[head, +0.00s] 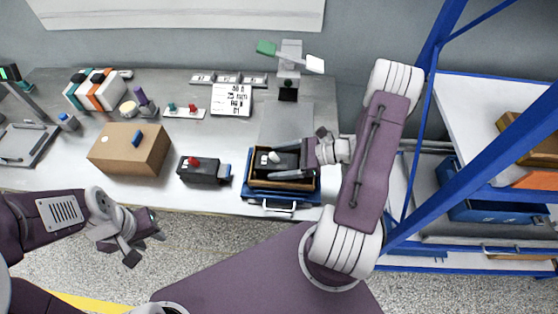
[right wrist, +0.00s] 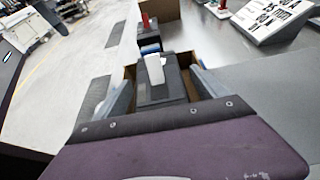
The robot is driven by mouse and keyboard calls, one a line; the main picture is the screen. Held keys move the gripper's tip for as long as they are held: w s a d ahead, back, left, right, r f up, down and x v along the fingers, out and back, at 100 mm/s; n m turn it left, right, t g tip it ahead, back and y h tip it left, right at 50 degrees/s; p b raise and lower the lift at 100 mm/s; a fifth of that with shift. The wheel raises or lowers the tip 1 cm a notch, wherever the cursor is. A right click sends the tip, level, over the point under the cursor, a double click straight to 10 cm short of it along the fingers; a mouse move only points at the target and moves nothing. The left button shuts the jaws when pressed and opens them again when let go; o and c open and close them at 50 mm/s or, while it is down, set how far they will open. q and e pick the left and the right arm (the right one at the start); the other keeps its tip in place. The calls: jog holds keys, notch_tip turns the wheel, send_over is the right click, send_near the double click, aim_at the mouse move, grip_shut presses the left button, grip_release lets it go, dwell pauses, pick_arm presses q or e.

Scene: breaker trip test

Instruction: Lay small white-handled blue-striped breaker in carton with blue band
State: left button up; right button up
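A dark breaker (head: 286,162) with a white handle lies low inside an open brown carton (head: 254,178), near the front edge of the bench. Any blue stripe on it is too small to tell. It also shows in the right wrist view (right wrist: 163,88), handle up, between my right fingers. My right gripper (head: 308,154) reaches in from the right at the breaker's right end, one finger on each side. Contact cannot be told. Blue shows below the carton, with a pale handle at the front. My left gripper (head: 143,240) is open and empty, off the bench front.
A red-handled breaker (head: 203,171) stands left of the carton, then a closed brown box (head: 120,152). A white sign (head: 232,100) and a grey stand (head: 289,70) are behind. A blue shelf rack (head: 480,200) is at right. Free bench lies between the sign and the red-handled breaker.

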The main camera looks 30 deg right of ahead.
jog(key=shift+r, duration=0.25)
jog(key=v, duration=1.2)
